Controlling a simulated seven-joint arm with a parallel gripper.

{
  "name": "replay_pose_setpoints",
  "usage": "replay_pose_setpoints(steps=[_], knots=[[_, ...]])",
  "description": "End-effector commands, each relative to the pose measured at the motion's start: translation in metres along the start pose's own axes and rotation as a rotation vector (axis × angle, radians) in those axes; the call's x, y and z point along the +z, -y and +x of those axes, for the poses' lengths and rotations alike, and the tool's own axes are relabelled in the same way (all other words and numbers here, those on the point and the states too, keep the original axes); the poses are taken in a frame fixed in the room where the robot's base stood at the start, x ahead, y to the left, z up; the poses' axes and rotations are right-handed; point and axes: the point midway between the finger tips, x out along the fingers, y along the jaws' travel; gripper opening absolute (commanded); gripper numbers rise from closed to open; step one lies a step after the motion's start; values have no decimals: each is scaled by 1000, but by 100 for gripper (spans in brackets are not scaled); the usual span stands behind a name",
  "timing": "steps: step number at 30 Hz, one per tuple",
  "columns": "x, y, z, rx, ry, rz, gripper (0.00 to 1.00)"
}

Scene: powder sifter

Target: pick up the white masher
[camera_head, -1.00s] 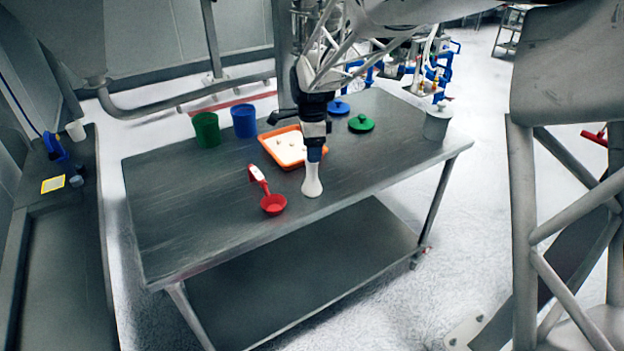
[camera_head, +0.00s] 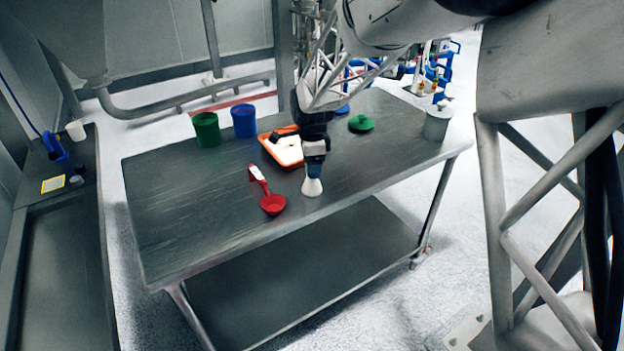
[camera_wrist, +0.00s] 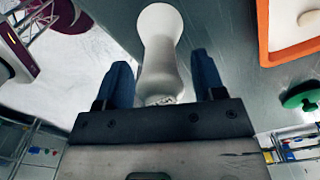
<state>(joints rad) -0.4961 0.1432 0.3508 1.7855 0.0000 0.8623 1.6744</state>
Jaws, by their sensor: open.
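The white masher (camera_head: 312,187) stands upright on the steel table near its front edge. It has a flared foot and a narrower waist. In the wrist view the white masher (camera_wrist: 161,50) lies between the two blue fingers of my gripper (camera_wrist: 163,80), with a visible gap on each side. My gripper (camera_head: 314,167) is open and points down over the masher's upper part, which it hides in the head view.
A red scoop (camera_head: 272,204) lies just left of the masher. An orange tray (camera_head: 268,151) with white contents is behind it. Green (camera_head: 206,130) and blue (camera_head: 244,121) cups, a green lid (camera_head: 361,123) and a grey canister (camera_head: 437,122) stand farther back. The table's left part is clear.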

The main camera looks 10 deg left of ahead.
Motion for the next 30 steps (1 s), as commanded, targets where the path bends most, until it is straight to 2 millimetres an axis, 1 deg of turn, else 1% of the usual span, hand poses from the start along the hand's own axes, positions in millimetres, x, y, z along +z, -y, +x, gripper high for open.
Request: replay_pose_setpoints(steps=[3, 18, 23, 30], knots=[[0, 0, 3, 0, 0, 0, 63], [0, 0, 3, 0, 0, 0, 63], [0, 0, 3, 0, 0, 0, 39], [0, 0, 3, 0, 0, 0, 2]])
